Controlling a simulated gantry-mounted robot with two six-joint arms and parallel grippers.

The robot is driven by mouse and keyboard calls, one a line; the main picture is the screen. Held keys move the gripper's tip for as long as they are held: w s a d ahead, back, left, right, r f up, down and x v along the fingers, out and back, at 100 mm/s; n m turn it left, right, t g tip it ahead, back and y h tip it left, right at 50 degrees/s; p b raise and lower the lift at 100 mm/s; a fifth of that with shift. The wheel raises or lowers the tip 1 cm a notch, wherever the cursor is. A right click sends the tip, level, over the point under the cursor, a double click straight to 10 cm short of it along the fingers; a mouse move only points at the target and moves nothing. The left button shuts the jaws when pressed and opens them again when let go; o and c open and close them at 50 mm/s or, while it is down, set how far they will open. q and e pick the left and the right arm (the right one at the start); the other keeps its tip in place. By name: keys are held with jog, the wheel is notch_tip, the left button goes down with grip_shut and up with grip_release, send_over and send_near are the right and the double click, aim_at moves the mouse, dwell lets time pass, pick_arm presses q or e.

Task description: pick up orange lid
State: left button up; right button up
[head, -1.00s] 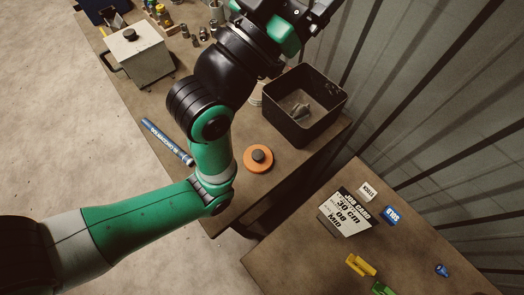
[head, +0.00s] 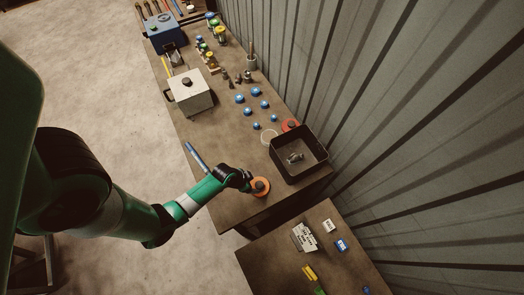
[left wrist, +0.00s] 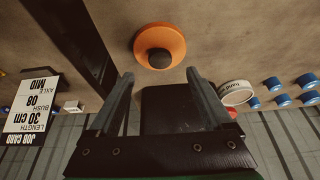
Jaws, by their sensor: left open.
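The orange lid (head: 260,187) is a round disc with a dark knob. It lies flat near the front end of the long brown table. My left gripper (head: 247,183) is close beside it on the left in the head view, and its fingers are hard to make out there. In the left wrist view the lid (left wrist: 150,35) shows just beyond the two spread fingertips of my left gripper (left wrist: 159,73), roughly centred between them. The gripper is open and empty. My right gripper is not in view.
A dark open bin (head: 315,165) with grey parts inside stands behind the lid. A blue tube (head: 196,157) lies on the left. A pale box (head: 190,92) and several blue caps (head: 256,91) are farther back. A second table with a job card (head: 304,237) is at front right.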

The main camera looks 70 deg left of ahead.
aim_at(259, 185)
pick_arm(q)
jog(key=b+x, duration=0.5)
jog(key=x, duration=0.1)
jog(key=shift+f, duration=0.3)
jog(key=shift+w+a+f, duration=0.1)
jog(key=shift+w+f, duration=0.15)
jog(key=shift+w, duration=0.05)
grip_shut()
jog(key=shift+r, duration=0.1)
